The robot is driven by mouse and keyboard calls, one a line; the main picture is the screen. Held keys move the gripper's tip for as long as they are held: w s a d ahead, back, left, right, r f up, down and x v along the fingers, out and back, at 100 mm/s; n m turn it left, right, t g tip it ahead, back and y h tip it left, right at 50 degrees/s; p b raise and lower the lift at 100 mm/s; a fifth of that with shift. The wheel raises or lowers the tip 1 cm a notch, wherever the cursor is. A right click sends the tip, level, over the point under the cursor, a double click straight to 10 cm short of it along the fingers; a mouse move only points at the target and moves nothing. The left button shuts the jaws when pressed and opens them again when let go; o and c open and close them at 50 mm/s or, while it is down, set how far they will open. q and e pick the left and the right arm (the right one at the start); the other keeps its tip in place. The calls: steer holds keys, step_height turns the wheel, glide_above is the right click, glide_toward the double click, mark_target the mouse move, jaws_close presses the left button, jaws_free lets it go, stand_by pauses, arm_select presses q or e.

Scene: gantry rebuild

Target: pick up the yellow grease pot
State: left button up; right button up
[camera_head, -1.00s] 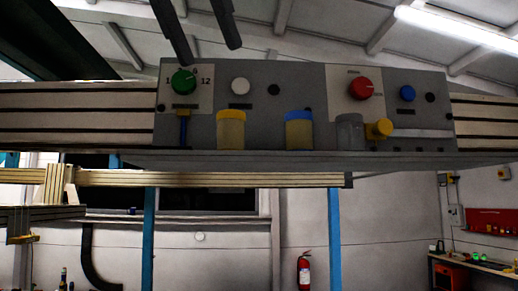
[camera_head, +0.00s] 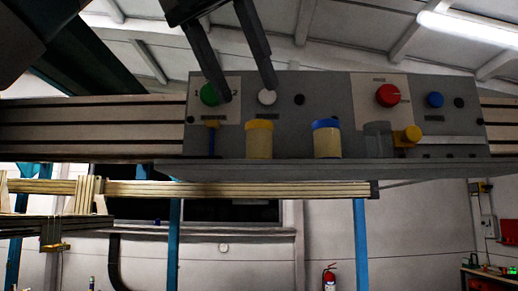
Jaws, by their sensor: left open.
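The yellow grease pot (camera_head: 259,139), a pale yellowish jar with a yellow lid, stands upright on the shelf (camera_head: 330,172) in front of the grey panel. My left gripper (camera_head: 249,92) reaches in from the top, open and empty. Its two dark fingers point down, apart from the pot and above it in the picture. The fingertips overlap the panel near the green knob (camera_head: 209,94) and the white button (camera_head: 267,98). My right gripper is out of view.
To the right stand a similar blue-lidded pot (camera_head: 327,138) and a grey pot (camera_head: 377,140), with a yellow round part (camera_head: 408,136) beside it. A blue-handled item (camera_head: 212,138) is left of the yellow pot. The red knob (camera_head: 388,95) is higher up the panel.

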mark_target(262, 130)
arm_select(q)
steer(key=x, duration=0.6)
steer(key=shift+w, duration=0.15)
steer(key=shift+w+d+f, duration=0.2)
steer(key=shift+w+f, duration=0.05)
steer(key=shift+f, duration=0.2)
steer(key=shift+p, duration=0.3)
steer(key=shift+p+x, duration=0.55)
steer(key=shift+x, duration=0.3)
steer(key=shift+w+d+f+p, duration=0.25)
steer(key=shift+w+f+p, duration=0.35)
steer(key=shift+w+f, duration=0.45)
steer(key=shift+w+d+f, duration=0.15)
steer(key=shift+f, duration=0.1)
